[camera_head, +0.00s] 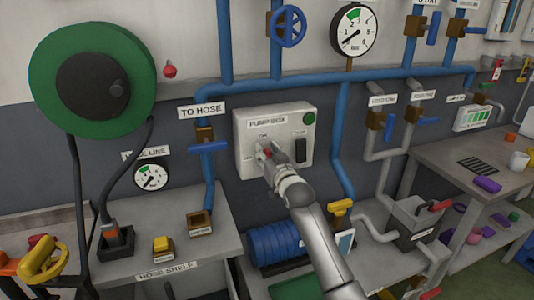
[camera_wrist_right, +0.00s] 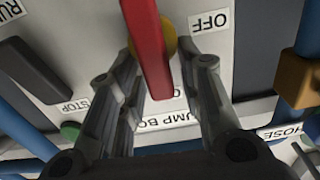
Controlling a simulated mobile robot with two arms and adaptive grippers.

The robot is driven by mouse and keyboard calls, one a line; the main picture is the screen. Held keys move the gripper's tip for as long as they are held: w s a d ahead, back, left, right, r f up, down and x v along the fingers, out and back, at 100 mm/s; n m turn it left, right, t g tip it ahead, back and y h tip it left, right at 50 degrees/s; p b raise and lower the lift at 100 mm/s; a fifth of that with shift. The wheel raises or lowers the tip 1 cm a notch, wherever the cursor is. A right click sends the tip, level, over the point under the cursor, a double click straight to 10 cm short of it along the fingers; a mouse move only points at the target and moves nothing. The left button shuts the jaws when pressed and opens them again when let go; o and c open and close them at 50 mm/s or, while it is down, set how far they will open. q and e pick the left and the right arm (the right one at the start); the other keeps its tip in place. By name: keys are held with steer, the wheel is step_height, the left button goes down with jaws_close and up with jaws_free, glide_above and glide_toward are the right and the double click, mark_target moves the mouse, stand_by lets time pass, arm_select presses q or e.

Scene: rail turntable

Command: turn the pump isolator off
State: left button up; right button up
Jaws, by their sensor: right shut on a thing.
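The grey pump box (camera_head: 283,120) is on the wall in the middle of the head view. Its isolator is a red handle (camera_wrist_right: 148,50) on a yellow round base (camera_wrist_right: 168,38), seen in the wrist view. The handle runs nearly upright in that picture, and the OFF label (camera_wrist_right: 208,21) is to the right of it. My right gripper (camera_head: 266,156) is at the left part of the box front and shut on the red handle, with a finger on each side. It largely hides the handle in the head view. My left gripper is not in view.
A black switch (camera_head: 300,150) and a green button (camera_head: 309,118) are on the box's right side. Blue pipes (camera_head: 342,130) run beside and above the box. A TO HOSE valve with a blue lever (camera_head: 208,147) is to the left. The hose shelf (camera_head: 205,255) is below.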

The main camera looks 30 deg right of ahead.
steer(key=m+p, duration=0.2)
steer(key=m, duration=0.1)
steer(key=shift+s+d+f+m, duration=0.1)
steer(key=shift+d+m, duration=0.2)
steer(key=shift+d, duration=0.05)
steer(key=shift+s+d+f+m+p, duration=0.1)
steer(key=shift+d+f+m+p, duration=0.3)
steer(key=shift+m, duration=1.9)
steer(key=shift+s+d+f+m+p, duration=0.15)
steer(key=shift+f+m+p, duration=0.45)
steer(key=shift+m, duration=1.7)
steer(key=shift+w+d+f+m+p, duration=0.1)
steer(key=shift+d+f+m+p, duration=0.3)
steer(key=shift+m, duration=1.9)
steer(key=shift+a, duration=0.1)
steer(key=o, duration=0.7)
steer(key=shift+c, duration=0.2)
steer(key=shift+s, duration=0.1)
